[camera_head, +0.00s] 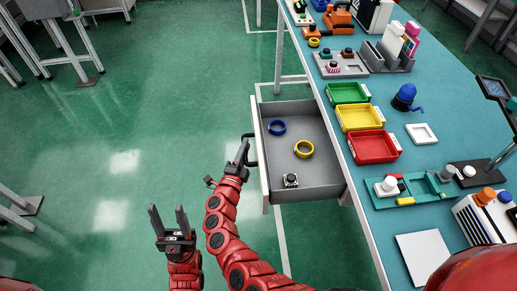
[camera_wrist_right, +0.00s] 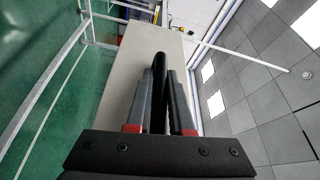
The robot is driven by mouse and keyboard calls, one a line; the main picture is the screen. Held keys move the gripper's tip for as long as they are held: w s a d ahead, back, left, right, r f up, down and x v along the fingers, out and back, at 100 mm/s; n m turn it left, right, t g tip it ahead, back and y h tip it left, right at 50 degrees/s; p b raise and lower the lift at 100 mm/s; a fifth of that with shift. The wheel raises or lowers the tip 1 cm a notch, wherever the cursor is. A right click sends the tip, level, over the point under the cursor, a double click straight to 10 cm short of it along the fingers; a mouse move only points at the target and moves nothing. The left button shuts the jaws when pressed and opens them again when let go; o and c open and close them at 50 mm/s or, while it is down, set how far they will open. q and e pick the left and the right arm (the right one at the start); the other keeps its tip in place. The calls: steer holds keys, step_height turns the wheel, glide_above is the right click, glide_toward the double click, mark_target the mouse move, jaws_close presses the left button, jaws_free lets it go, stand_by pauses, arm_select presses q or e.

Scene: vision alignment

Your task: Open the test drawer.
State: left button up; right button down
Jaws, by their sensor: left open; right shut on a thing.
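The test drawer (camera_head: 303,124) stands well pulled out from the left side of the teal table. Its grey inside is visible from above. My right gripper (camera_head: 242,154) is at the drawer's front and is shut on the black handle (camera_head: 251,151). In the right wrist view, the fingers close around the black handle bar (camera_wrist_right: 159,90) in front of the pale drawer front (camera_wrist_right: 128,75). My left gripper (camera_head: 172,222) is open and empty, over the floor left of the right arm.
Green (camera_head: 348,93), yellow (camera_head: 359,117) and red (camera_head: 374,147) trays stand on the table (camera_head: 385,225). The green floor (camera_head: 120,130) left of the drawer is clear.

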steer(key=shift+a, duration=0.55)
steer(key=c, duration=0.8)
jaws_free()
